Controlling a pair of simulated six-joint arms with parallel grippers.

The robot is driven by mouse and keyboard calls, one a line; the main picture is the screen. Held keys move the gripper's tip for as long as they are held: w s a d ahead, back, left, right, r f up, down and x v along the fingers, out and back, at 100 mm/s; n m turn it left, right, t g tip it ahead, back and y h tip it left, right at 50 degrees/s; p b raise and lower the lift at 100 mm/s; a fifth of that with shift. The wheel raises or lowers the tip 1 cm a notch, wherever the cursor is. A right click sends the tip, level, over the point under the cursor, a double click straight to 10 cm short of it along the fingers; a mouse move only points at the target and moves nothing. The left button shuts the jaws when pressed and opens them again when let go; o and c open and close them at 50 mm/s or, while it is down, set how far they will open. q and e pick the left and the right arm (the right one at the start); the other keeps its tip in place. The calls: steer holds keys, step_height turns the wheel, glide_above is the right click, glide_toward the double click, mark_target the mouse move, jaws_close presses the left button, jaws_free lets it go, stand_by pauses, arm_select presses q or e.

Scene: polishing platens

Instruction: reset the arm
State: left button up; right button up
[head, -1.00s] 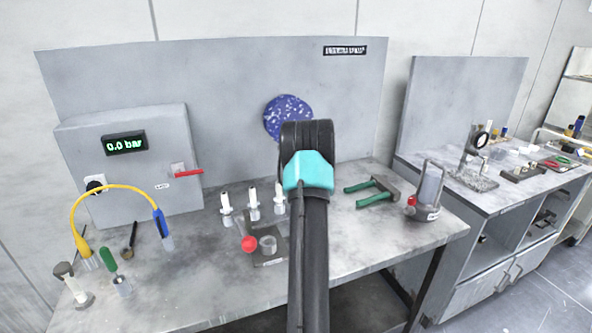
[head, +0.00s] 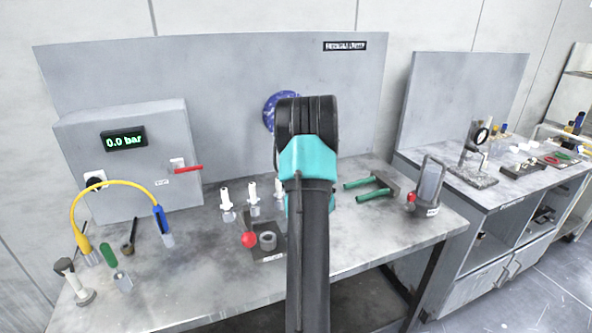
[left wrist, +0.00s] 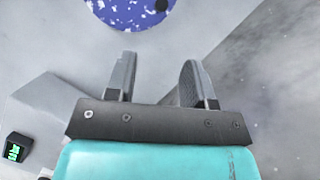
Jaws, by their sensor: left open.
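My arm (head: 308,250) rises from the bottom middle of the head view, with a teal wrist and a dark end. It hides its own fingers there. In the left wrist view my left gripper (left wrist: 160,80) is open, with two grey fingers apart and nothing between them. A blue speckled disc (left wrist: 130,8) on the back panel shows beyond the fingers, apart from them. In the head view the disc (head: 269,112) is largely hidden behind my arm. My right gripper is not in view.
The bench (head: 200,290) holds white-topped fittings (head: 253,197), a red-knobbed fixture (head: 249,240), a green-handled tool (head: 374,190) and a grey stand (head: 428,188). A pressure box (head: 150,150) with a red lever (head: 188,169) and yellow hose (head: 112,184) stands left.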

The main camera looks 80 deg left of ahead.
arm_select(q)
steer(key=shift+d, duration=0.15)
stand_by(0.3)
